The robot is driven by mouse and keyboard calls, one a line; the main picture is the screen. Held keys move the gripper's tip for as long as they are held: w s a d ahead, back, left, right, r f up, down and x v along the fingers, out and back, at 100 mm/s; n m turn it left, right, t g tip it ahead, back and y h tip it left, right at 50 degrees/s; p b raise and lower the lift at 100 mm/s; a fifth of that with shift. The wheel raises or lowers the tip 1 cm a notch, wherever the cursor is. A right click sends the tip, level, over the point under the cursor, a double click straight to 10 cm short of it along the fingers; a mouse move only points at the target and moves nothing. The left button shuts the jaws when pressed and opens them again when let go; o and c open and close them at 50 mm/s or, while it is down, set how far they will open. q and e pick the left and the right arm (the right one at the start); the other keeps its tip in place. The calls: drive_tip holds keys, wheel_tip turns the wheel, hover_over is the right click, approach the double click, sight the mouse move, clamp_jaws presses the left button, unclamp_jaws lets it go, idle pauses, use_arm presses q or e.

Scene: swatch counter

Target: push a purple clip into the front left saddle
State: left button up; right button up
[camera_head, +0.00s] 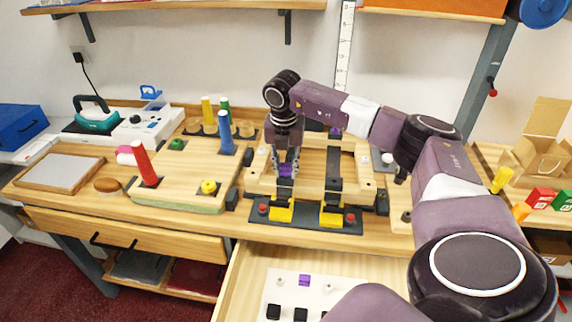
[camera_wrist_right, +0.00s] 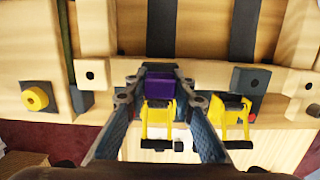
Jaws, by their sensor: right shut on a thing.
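My right gripper (camera_head: 287,165) points down above the left side of the black front strip. It is shut on a purple clip (camera_head: 285,171). In the right wrist view the fingertips (camera_wrist_right: 161,86) stand on either side of the purple clip (camera_wrist_right: 160,89). The yellow front left saddle (camera_head: 280,213) stands on the strip, below the clip in the head view; it also shows in the right wrist view (camera_wrist_right: 156,124). The clip appears apart from the saddle, but their exact gap is unclear. My left gripper is not in view.
A second yellow saddle (camera_head: 332,217) stands to the right on the same black strip (camera_head: 306,217). An open drawer below has a white panel (camera_head: 284,287) with another purple clip (camera_head: 304,280) and several black pieces. A board with coloured pegs (camera_head: 185,190) lies left.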

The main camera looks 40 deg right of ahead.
drive_tip(key=shift+s+a+f, duration=0.2)
drive_tip(key=shift+s+f, duration=0.1)
drive_tip(key=shift+f, duration=0.35)
drive_tip(key=o, duration=0.6)
drive_tip(key=shift+o, duration=1.4)
drive_tip(key=shift+w+f, duration=0.2)
drive_tip(key=shift+r, duration=0.1)
drive_tip(key=o, duration=0.6)
drive_tip(key=shift+d, duration=0.15)
drive_tip(key=shift+w+r, duration=0.1)
